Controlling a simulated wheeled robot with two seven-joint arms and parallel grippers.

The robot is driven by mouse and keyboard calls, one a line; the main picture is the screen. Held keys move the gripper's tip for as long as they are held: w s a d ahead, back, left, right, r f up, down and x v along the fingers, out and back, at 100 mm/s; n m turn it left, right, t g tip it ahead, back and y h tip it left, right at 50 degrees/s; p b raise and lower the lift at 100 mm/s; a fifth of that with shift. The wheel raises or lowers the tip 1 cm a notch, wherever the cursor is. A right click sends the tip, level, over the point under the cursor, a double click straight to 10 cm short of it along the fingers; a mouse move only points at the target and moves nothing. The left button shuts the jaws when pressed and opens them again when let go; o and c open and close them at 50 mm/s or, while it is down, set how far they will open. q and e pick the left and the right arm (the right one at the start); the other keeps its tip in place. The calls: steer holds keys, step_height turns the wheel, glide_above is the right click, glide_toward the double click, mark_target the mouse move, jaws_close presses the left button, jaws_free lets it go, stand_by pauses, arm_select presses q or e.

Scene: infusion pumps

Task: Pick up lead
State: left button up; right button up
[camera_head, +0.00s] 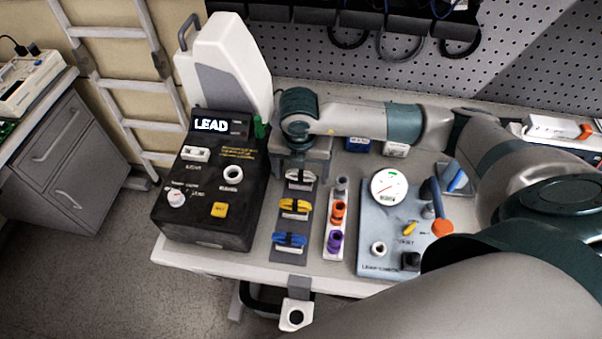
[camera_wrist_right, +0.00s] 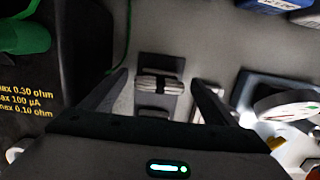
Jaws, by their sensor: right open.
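Three coiled leads lie in a row on a dark strip (camera_head: 292,255) on the table: a white-grey lead (camera_head: 300,180) at the far end, a yellow lead (camera_head: 295,208) in the middle and a blue lead (camera_head: 289,241) nearest. My right gripper (camera_head: 300,158) is open above the far end of the strip, just behind the white-grey lead. In the right wrist view, the white-grey lead (camera_wrist_right: 160,85), with a dark band, shows between the two spread fingers, seemingly below them. The gap in height is hard to judge. My left gripper is not in view.
A black tester box (camera_head: 205,185) reading "LEAD" stands left of the strip. A white rack with orange and purple connectors (camera_head: 337,213) and a grey gauge panel (camera_head: 370,260) stand right. A pegboard (camera_head: 335,60) with hanging cables closes the back.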

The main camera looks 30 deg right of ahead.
stand_by(0.3)
steer(key=c, duration=1.2)
steer(key=shift+o, duration=0.2)
steer(key=shift+r, duration=0.1)
steer(key=shift+r+b, duration=0.55)
steer(key=shift+r, duration=0.05)
step_height(320, 180, up, 2)
steer(key=shift+r+b, duration=0.25)
steer(key=shift+b, duration=0.5)
steer(key=s+d+r+b, duration=0.4)
steer(key=s+d+r, duration=0.3)
steer(key=d, duration=0.2)
steer(key=shift+s, duration=0.3)
steer(key=shift+r, duration=0.1)
